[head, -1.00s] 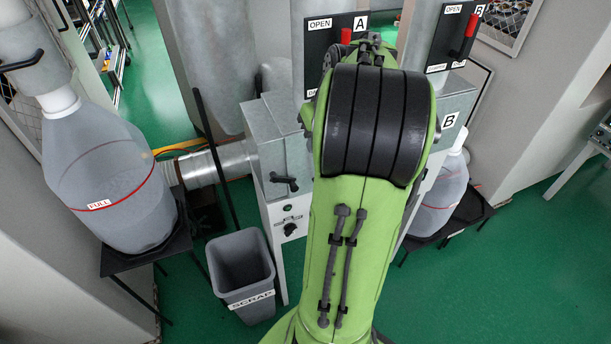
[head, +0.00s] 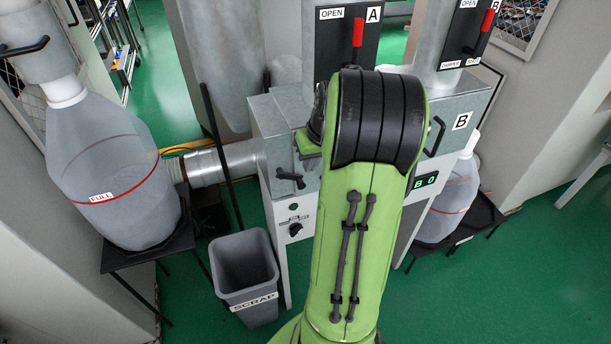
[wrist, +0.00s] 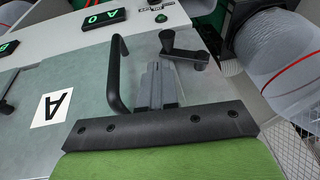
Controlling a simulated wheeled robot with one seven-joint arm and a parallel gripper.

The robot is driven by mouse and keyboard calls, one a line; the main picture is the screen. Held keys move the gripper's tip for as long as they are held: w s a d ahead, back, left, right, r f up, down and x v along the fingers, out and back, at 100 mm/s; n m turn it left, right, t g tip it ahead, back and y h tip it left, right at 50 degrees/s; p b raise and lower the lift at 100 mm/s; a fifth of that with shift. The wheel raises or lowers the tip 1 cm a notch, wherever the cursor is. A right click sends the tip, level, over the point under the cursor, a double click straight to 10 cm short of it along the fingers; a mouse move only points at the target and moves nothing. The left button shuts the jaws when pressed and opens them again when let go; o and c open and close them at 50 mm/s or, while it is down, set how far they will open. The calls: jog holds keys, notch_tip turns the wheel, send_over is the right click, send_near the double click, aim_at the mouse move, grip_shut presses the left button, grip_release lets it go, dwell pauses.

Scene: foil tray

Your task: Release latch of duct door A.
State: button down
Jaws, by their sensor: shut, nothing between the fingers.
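Duct door A is the grey panel with the white A label (wrist: 50,107) in the wrist view. A black bar handle (wrist: 118,75) stands on it. The latch (wrist: 183,48), a black lever with a round knob, is just beyond my fingertips. In the head view the latch (head: 289,178) shows on the grey duct box, left of my arm. My gripper (wrist: 160,70) is shut and empty, between the handle and the latch. I cannot tell whether the fingers touch the latch. In the head view my arm hides the gripper and most of door A.
A scrap bin (head: 243,275) stands on the floor below the latch. A large jug (head: 112,185) sits on a stand at left. A silver duct (head: 215,165) joins the box. Damper lever A (head: 358,32) and door B's handle (head: 437,135) are behind and right of my arm.

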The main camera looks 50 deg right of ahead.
aim_at(302, 181)
jog(key=f, duration=0.2)
jog(key=a+f, duration=0.1)
jog(key=shift+w+a+f, duration=0.1)
jog(key=shift+w+f, duration=0.15)
jog(key=shift+w, duration=0.05)
